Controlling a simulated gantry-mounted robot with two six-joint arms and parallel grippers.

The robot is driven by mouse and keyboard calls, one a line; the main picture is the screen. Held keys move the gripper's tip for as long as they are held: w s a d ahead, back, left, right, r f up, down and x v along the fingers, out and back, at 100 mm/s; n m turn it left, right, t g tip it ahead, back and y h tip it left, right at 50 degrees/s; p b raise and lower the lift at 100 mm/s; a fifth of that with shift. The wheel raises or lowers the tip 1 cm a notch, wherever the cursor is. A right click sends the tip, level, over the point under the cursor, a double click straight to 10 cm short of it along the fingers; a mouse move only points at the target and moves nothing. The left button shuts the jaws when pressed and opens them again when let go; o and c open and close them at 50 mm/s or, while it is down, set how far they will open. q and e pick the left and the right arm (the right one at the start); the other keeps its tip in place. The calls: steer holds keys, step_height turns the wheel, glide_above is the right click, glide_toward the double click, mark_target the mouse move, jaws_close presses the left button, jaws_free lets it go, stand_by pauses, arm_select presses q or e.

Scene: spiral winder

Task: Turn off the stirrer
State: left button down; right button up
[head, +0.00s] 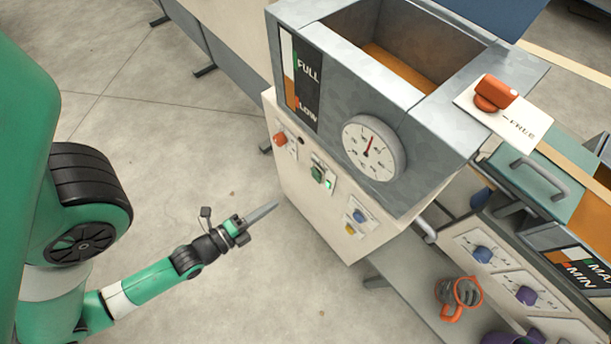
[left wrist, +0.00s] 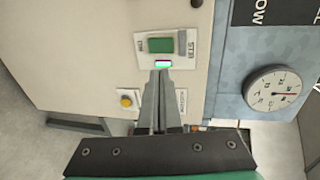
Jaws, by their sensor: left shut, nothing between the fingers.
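The stirrer panel is a small white plate on the cream front of the machine, with a green switch (head: 317,174) and a lit green lamp (head: 328,184). In the left wrist view the green switch (left wrist: 160,46) and the glowing lamp (left wrist: 163,64) sit just beyond my fingertips. My left gripper (head: 274,206) is shut and empty, in front of the cream panel and pointing toward it. In the left wrist view its closed fingers (left wrist: 160,76) overlap the plate's lower edge; I cannot tell whether they touch it. My right gripper is not in view.
A red knob (head: 280,139) is on the panel left of the switch; a blue button (head: 359,215) and yellow button (head: 350,229) are to its lower right. A round gauge (head: 373,148) juts from the grey hopper. An orange handle (head: 495,93) sits on top. Open floor surrounds my left arm.

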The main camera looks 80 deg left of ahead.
mark_target(315, 175)
arm_select(q)
steer(key=b+x, duration=0.1)
steer(key=x, duration=0.3)
steer(key=b+x, duration=0.1)
steer(key=x, duration=0.2)
steer(key=b+x, duration=0.1)
steer(key=x, duration=0.3)
steer(key=shift+w+a+r, duration=0.2)
steer(key=shift+w+r, duration=0.15)
steer(key=shift+w+a+r, duration=0.1)
steer(key=shift+w+a, duration=0.1)
steer(key=shift+w, duration=0.25)
